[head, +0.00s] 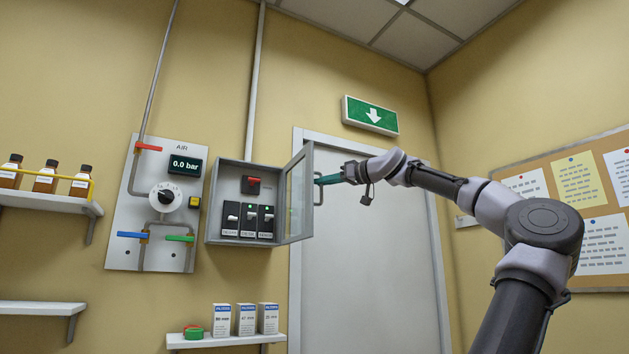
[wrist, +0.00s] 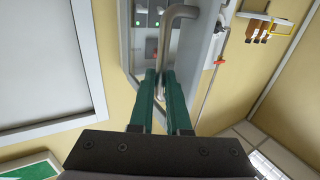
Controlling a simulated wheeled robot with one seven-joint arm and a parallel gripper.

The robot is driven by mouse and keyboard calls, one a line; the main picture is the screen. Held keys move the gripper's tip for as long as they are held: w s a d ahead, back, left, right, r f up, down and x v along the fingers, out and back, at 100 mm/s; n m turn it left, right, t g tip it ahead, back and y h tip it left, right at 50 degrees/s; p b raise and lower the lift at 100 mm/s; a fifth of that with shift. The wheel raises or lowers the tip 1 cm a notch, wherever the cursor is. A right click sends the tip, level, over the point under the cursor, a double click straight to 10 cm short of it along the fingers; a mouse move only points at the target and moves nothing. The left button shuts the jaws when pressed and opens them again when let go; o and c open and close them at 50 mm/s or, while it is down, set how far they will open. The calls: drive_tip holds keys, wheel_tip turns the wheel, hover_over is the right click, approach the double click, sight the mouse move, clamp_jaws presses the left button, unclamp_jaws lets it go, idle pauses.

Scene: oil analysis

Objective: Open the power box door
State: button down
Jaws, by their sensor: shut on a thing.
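The grey power box (head: 230,178) is on the wall in the head view, with a red switch and several black breakers inside. Its door (head: 297,197), a grey frame with a window, stands swung out from the box on the right side, so the inside shows. My gripper (head: 322,181) reaches the door from the right and is shut on the bar handle (head: 318,193). In the wrist view, the green fingers of my gripper (wrist: 164,76) close around the metal handle (wrist: 178,14). The exact grip is partly hidden by the fingers.
The air panel (head: 120,240) with gauge and valves is left of the box. A shelf (head: 240,341) with boxes is below. A shelf with bottles (head: 50,203) is far left. A grey room door (head: 375,270) is behind my arm, under a green exit sign (head: 370,115).

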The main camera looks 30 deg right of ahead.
drive_tip(key=shift+w+d+f+n+g+y, duration=0.15)
drive_tip(key=shift+d+n+y, duration=0.1)
drive_tip(key=shift+d, duration=0.15)
drive_tip(key=shift+d+n+g+y, duration=0.15)
drive_tip(key=shift+d+y, duration=0.15)
drive_tip(key=shift+d, duration=0.15)
drive_tip(key=shift+w+d+f+n+g+y, duration=0.1)
drive_tip(key=shift+d+n+y, duration=0.15)
drive_tip(key=shift+d, duration=0.15)
drive_tip(key=c, duration=0.9)
unclamp_jaws()
drive_tip(key=shift+w, duration=0.15)
drive_tip(key=shift+d+r, duration=0.1)
drive_tip(key=shift+r, duration=0.05)
drive_tip(key=v, duration=1)
drive_tip(key=shift+s, duration=0.4)
drive_tip(key=shift+d, duration=0.1)
